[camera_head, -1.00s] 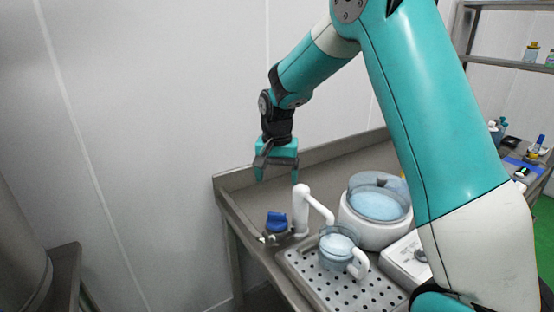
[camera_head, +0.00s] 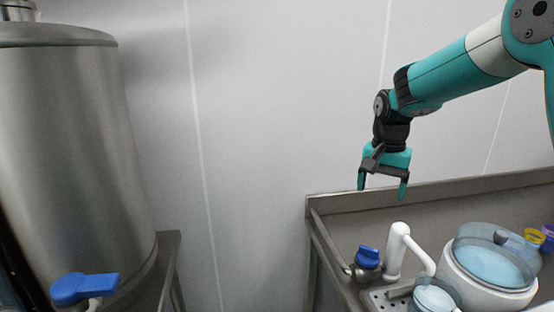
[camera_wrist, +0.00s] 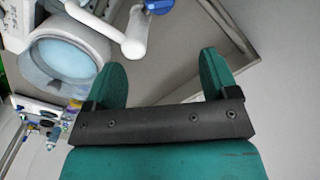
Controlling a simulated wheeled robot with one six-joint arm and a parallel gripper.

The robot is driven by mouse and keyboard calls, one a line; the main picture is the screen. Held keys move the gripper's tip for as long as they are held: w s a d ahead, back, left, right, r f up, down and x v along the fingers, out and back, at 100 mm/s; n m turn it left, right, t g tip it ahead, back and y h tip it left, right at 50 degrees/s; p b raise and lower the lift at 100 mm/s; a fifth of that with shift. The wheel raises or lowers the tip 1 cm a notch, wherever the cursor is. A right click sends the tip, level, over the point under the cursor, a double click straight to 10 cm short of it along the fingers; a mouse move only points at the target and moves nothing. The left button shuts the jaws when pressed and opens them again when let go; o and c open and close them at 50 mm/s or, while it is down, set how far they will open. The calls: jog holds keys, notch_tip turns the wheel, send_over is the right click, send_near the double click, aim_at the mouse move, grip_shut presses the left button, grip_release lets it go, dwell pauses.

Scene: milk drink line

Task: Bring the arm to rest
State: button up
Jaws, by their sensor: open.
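My gripper (camera_head: 383,182) hangs in the air above the left back corner of the steel counter (camera_head: 330,235), its fingers pointing down. The fingers are apart with nothing between them. The wrist view also shows both teal fingers (camera_wrist: 163,78) spread and empty. My teal and white arm reaches in from the upper right in the head view. Below the gripper stand a white spout (camera_head: 395,252) and a blue-handled valve (camera_head: 367,258); the gripper touches neither.
A white round machine with a clear lid (camera_head: 490,268) and a clear jug (camera_head: 434,298) stand at the lower right. A large steel tank (camera_head: 75,140) with a blue tap handle (camera_head: 84,289) is at the left. A bare wall (camera_head: 270,130) is behind. Open space lies between tank and counter.

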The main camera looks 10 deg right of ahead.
jog(key=s+a+r+n+y, duration=0.1)
jog(key=s+a+n, duration=0.6)
jog(key=s, duration=0.7)
jog(key=s+a+r+n+y, duration=0.1)
jog(key=s+a+n+y, duration=0.2)
jog(key=s+a+n, duration=0.5)
jog(key=s+a, duration=0.3)
jog(key=s, duration=0.3)
jog(key=shift+s+a+r, duration=0.3)
jog(key=shift+a, duration=0.1)
